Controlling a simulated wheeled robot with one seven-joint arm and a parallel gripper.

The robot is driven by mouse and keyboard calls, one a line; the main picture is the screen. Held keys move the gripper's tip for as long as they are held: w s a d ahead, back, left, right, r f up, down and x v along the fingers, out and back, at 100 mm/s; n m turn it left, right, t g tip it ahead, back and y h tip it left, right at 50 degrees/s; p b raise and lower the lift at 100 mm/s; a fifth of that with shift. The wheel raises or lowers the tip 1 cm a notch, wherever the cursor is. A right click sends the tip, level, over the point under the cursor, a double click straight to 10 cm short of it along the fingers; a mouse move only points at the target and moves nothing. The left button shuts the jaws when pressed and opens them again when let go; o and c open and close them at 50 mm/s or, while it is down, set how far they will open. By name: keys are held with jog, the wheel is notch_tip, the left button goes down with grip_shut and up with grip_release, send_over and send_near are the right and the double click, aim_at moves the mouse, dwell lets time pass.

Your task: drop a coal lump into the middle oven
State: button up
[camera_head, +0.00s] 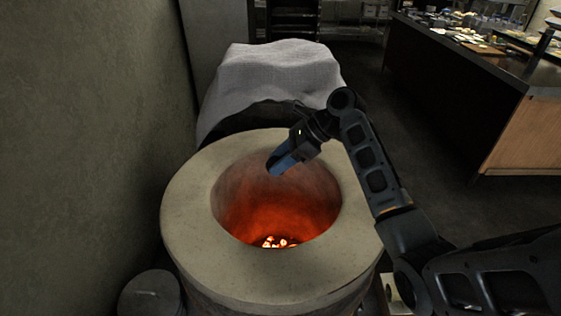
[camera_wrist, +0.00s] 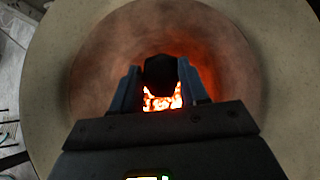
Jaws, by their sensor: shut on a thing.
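The round oven (camera_head: 185,210) has a pale, thick rim and an open mouth with a red glowing inside. Glowing coals (camera_head: 275,242) lie at its bottom. My gripper (camera_head: 278,166) is over the far part of the mouth, pointing down and to the left. In the wrist view my gripper (camera_wrist: 160,85) is shut on a dark coal lump (camera_wrist: 160,70), held between its two blue fingers above the glowing coals. The oven rim (camera_wrist: 48,75) surrounds it there. In the head view the lump is hidden or too dark to make out.
A grey cloth (camera_head: 275,75) drapes over a dark rounded object behind the oven. A wall (camera_head: 100,130) stands close on the left. A lidded metal container (camera_head: 150,293) is at the front left. A counter (camera_head: 460,95) with several items stands at the right, with clear floor before it.

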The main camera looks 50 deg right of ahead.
notch_tip(320, 180, down, 2)
jog(key=shift+f+b, duration=0.1)
jog(key=shift+b, duration=0.75)
jog(key=o, duration=1.1)
jog(key=shift+o, duration=0.2)
jog(key=v, duration=0.8)
jog(key=shift+w+a+f, duration=0.1)
jog(key=shift+a, duration=0.1)
